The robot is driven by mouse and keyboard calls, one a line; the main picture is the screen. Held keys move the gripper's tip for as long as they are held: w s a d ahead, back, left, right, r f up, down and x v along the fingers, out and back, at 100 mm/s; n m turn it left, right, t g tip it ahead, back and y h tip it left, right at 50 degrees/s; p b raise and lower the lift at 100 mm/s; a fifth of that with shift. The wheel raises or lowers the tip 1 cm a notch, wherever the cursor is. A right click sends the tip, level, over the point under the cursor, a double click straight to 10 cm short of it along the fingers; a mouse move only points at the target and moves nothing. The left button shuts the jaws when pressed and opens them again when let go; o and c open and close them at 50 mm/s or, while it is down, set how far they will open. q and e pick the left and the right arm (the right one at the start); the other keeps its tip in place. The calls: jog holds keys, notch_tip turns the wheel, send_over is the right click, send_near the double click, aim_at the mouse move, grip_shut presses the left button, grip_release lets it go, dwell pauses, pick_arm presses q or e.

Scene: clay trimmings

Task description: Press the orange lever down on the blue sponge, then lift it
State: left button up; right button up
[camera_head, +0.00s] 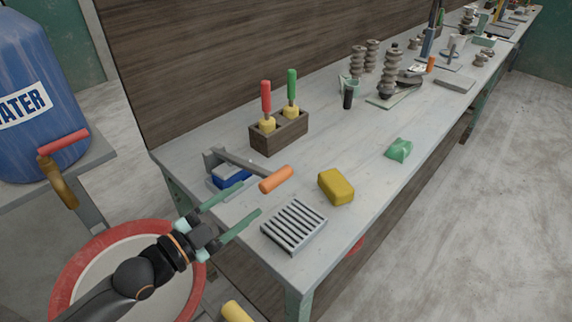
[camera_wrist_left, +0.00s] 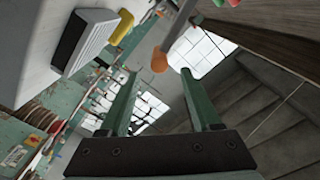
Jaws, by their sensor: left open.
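The orange lever handle (camera_head: 276,179) sits at the end of a grey bar hinged on a bracket at the left part of the workbench. The blue sponge (camera_head: 232,178) lies on a tray under the bar; I cannot tell whether the bar touches it. My left gripper (camera_head: 251,198) is open and empty, in front of the sponge and short of the handle, its fingers pointing toward the handle side. In the left wrist view the orange handle (camera_wrist_left: 159,61) appears between and beyond the fingertips (camera_wrist_left: 159,75). My right gripper is not in view.
A slatted grey rack (camera_head: 294,226) and a yellow sponge (camera_head: 336,187) lie to the right of my left gripper. A wooden block (camera_head: 279,135) with red- and green-handled tools stands behind the lever. A green lump (camera_head: 399,149) lies farther right, with clear bench around it.

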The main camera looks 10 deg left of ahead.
aim_at(284, 174)
pick_arm(q)
jog(key=x, duration=1.2)
jog(key=shift+s+p, duration=0.1)
jog(key=shift+p, duration=0.25)
grip_shut()
dwell(0.9)
